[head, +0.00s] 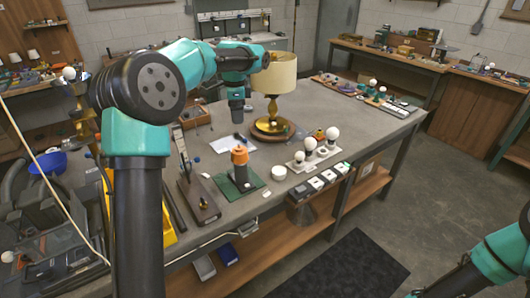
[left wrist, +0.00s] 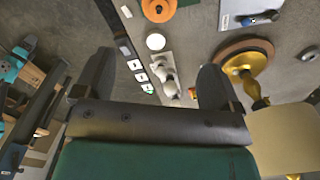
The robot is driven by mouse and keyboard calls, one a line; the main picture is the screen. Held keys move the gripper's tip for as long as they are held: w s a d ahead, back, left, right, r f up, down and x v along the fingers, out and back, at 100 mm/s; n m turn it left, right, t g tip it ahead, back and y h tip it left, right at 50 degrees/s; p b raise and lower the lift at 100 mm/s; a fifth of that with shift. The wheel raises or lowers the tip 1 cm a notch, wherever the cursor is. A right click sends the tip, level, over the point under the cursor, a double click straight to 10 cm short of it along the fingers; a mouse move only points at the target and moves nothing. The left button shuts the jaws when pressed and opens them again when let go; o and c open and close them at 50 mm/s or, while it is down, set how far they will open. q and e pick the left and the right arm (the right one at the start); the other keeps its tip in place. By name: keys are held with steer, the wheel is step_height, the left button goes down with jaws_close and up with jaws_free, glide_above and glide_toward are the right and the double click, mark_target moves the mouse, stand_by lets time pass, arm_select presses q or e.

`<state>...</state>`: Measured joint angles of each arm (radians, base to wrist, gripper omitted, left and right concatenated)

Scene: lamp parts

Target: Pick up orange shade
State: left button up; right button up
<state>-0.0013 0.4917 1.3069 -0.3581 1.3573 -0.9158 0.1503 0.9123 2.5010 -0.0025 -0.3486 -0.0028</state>
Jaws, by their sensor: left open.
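The orange shade (head: 239,155) is a small orange cap on a dark upright cylinder, standing on a green mat near the table's front. In the left wrist view the orange shade (left wrist: 158,8) is at the top edge, partly cut off. My left gripper (head: 237,104) hangs in the air behind the orange shade and left of the cream-shaded lamp. Its fingers (left wrist: 155,75) are spread wide with nothing between them. My right arm shows at the lower right, but its gripper is not visible.
A brass lamp with a cream shade (head: 275,73) stands close to my left gripper. White bulbs on a holder (head: 318,156) and several switch blocks (head: 322,180) line the table's front right. A white puck (head: 278,173) lies beside the green mat (head: 222,184).

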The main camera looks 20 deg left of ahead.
mark_target(239, 147)
arm_select(q)
steer(key=shift+s+a, duration=0.1)
steer(key=shift+f, duration=0.1)
step_height(239, 147, down, 12)
stand_by(0.7)
steer(key=shift+f, duration=0.1)
steer(key=shift+f, duration=2.55)
steer(key=shift+c, duration=0.4)
steer(key=c, duration=0.8)
